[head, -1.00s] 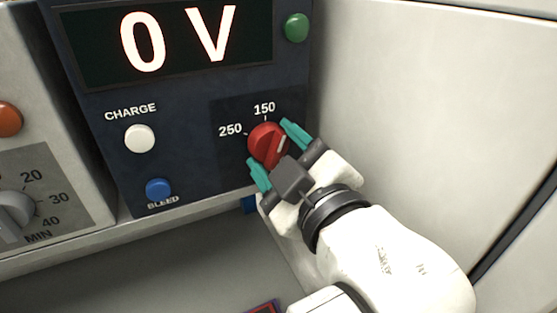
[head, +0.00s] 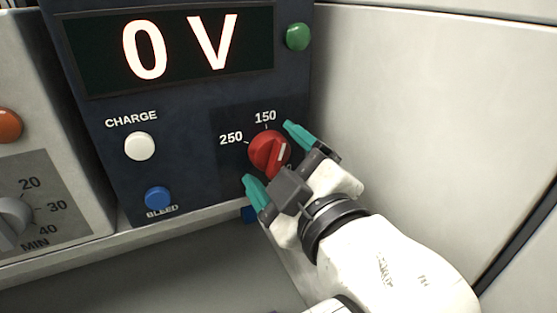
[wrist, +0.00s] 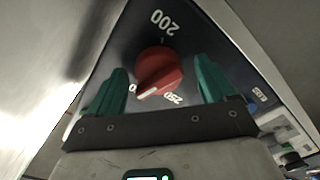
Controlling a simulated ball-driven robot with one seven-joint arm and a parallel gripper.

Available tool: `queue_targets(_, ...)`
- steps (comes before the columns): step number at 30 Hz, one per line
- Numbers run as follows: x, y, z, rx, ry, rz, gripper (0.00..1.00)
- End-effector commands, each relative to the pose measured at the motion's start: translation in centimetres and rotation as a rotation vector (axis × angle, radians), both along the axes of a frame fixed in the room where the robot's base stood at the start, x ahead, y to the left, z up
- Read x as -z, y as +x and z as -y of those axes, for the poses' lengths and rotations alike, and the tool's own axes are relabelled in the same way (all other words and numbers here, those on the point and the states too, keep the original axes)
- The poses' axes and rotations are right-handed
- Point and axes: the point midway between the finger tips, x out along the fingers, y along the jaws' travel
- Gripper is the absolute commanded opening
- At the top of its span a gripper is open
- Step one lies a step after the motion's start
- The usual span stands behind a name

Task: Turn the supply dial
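The red supply dial (head: 264,152) sits on the dark blue panel, with labels 250 at its left and 150 above it in the head view. A white mark on the dial is on its right side there. In the wrist view the dial (wrist: 160,70) has 200 above it and 250 at its lower right, and the white mark is at its lower left, near a partly hidden label. My gripper (head: 270,154) is open, its teal fingers on opposite sides of the dial with visible gaps. It holds nothing.
The lit display (head: 180,48) reads 0 V. The panel also has a green button (head: 298,37), a white CHARGE button (head: 140,146) and a blue BLEED button (head: 158,198). A pale wall (head: 430,110) rises close on the right. A timer knob (head: 14,214) is at the left.

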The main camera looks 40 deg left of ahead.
Motion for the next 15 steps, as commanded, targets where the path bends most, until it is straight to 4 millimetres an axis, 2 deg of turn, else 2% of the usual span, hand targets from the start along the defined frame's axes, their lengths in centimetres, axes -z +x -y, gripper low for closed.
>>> queue_targets(8, -0.1, 0.0, 0.3, 0.002, 0.002, 0.001, 0.84)
queue_targets(11, -0.1, -0.3, 1.1, 0.003, 0.004, 0.002, 0.84)
queue_targets(15, 0.0, -1.2, 3.3, 0.003, 0.004, 0.002, 0.84)
